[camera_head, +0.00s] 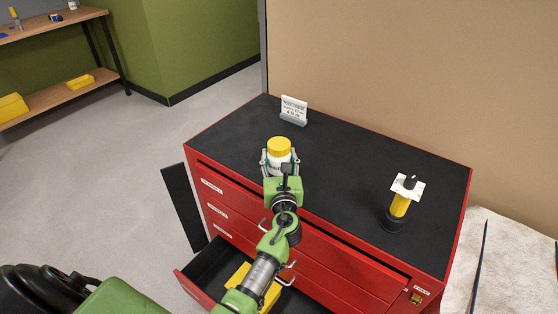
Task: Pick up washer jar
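The washer jar (279,148) is white with a yellow lid and stands upright at the left part of the cabinet's black top. My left gripper (280,163) reaches over the front edge, with one finger on each side of the jar. The fingers lie close along its white body, but whether they press on it cannot be told. The gripper hides the jar's lower part and base, so contact with the top is not visible. My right gripper is not in view.
The red cabinet (330,250) has an open lower drawer (205,280) holding something yellow. A white sign (294,110) stands behind the jar. A yellow and black object (398,205) with a white piece stands at the right. The top between them is clear.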

